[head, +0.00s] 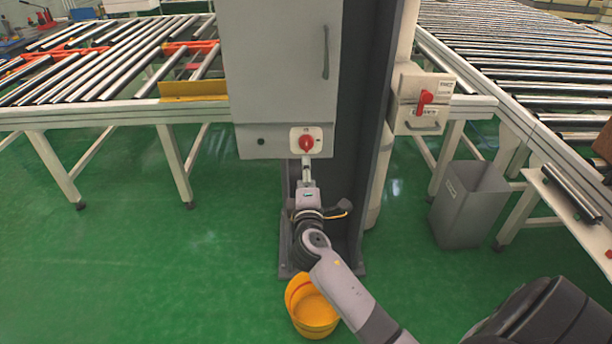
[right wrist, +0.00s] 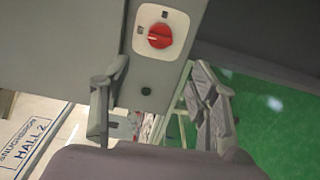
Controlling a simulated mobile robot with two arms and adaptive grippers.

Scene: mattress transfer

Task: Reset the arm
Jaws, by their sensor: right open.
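My right arm reaches up from the bottom right in the head view. Its gripper (head: 306,172) is just below the red rotary knob (head: 306,142) on the grey cabinet (head: 275,70). In the right wrist view the two fingers of the right gripper (right wrist: 160,72) are spread apart with nothing between them. The red knob (right wrist: 160,36) on its pale plate lies beyond the fingertips there. Whether a fingertip touches the plate or cabinet cannot be told. My left gripper is in neither view.
Roller conveyors (head: 110,60) stand left and right of the cabinet. A dark upright post (head: 375,120) and a second box with a red switch (head: 425,100) are to its right. A yellow bucket (head: 312,308) and a grey bin (head: 468,205) stand on the green floor.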

